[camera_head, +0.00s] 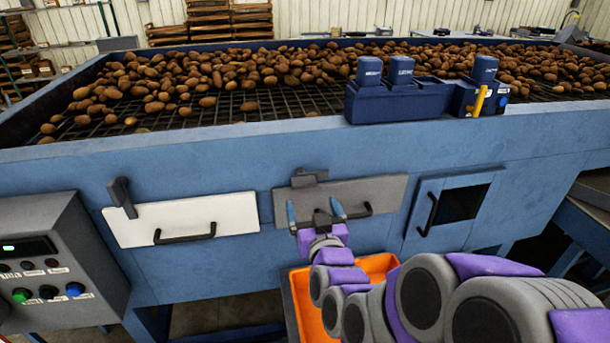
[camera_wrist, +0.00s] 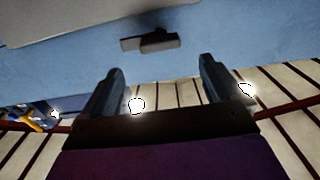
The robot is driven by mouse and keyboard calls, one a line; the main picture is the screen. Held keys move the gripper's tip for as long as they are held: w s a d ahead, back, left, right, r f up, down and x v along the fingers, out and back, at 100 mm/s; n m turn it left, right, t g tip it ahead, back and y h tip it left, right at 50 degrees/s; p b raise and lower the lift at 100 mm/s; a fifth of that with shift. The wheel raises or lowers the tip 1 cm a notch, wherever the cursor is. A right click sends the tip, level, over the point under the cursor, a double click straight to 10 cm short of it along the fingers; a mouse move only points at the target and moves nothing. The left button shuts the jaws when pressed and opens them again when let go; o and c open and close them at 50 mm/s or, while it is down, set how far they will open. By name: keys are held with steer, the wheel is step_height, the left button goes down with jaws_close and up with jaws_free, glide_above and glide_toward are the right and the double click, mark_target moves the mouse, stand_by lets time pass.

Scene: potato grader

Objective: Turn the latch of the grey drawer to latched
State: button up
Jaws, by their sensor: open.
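The grey drawer (camera_head: 378,189) is shut in the blue machine front, right of the middle in the head view. Its dark grey latch (camera_head: 308,178) sits at the drawer's upper left edge, with its bar lying about level. My gripper (camera_head: 315,212) is open and empty in front of the drawer's left part, below the latch in the picture. In the wrist view the latch (camera_wrist: 150,40) shows beyond and between the two fingers (camera_wrist: 160,80), apart from them. The drawer's black handle (camera_head: 367,209) is partly hidden by my gripper.
A white drawer (camera_head: 185,217) with an upright dark latch (camera_head: 122,197) is to the left. A small door (camera_head: 425,225) with a black handle is to the right. An orange crate (camera_head: 300,300) stands below my arm. A control box (camera_head: 50,255) is at far left.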

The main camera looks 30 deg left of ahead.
mark_target(305, 186)
steer(key=x, duration=0.7)
steer(key=shift+a+f+b, duration=0.1)
steer(key=shift+a+b, duration=0.15)
steer(key=shift+b, duration=0.05)
steer(key=shift+x, duration=0.75)
steer(key=shift+w+d, duration=0.1)
steer(key=shift+c, duration=0.3)
steer(key=c, duration=1.4)
